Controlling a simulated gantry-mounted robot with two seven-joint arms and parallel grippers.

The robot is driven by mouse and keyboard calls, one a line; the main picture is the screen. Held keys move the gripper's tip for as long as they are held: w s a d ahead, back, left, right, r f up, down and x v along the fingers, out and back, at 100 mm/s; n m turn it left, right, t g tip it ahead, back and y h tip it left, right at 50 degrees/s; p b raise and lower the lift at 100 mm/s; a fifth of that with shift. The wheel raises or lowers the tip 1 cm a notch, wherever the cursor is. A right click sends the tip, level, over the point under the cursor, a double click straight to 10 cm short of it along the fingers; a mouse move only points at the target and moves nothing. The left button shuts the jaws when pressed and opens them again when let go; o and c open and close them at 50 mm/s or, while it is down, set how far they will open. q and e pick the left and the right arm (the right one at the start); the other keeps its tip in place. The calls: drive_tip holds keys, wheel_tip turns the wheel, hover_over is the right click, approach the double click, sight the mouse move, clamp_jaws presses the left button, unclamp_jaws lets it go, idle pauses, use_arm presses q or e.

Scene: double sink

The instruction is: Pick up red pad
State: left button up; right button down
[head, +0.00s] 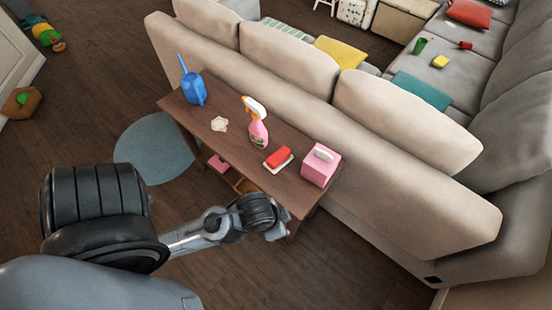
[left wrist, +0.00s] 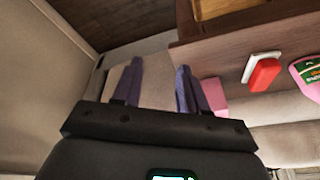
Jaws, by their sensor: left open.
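The red pad (head: 278,157) lies on a small white dish (head: 286,166) on the wooden table behind the sofa, between a spray bottle and a pink tissue box. In the left wrist view the red pad (left wrist: 264,74) and the white dish (left wrist: 249,63) show to the right of the fingers. My left gripper (head: 277,230) is beside the near right end of the table, apart from the pad. In the left wrist view my left gripper (left wrist: 160,72) has its two purple-grey fingers spread with nothing between them. My right gripper is not in view.
The pink tissue box (head: 321,165) stands right of the pad. The pink spray bottle (head: 257,128) stands to its left, with a crumpled cloth (head: 219,124) and a blue watering can (head: 193,88) farther left. The sofa back (head: 290,100) borders the table's far side. The table edge (left wrist: 240,41) is close to my gripper.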

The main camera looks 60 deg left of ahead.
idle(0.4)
use_arm(q)
drive_tip(key=o, duration=0.6)
drive_tip(key=shift+a, duration=0.1)
drive_tip(key=shift+o, duration=0.2)
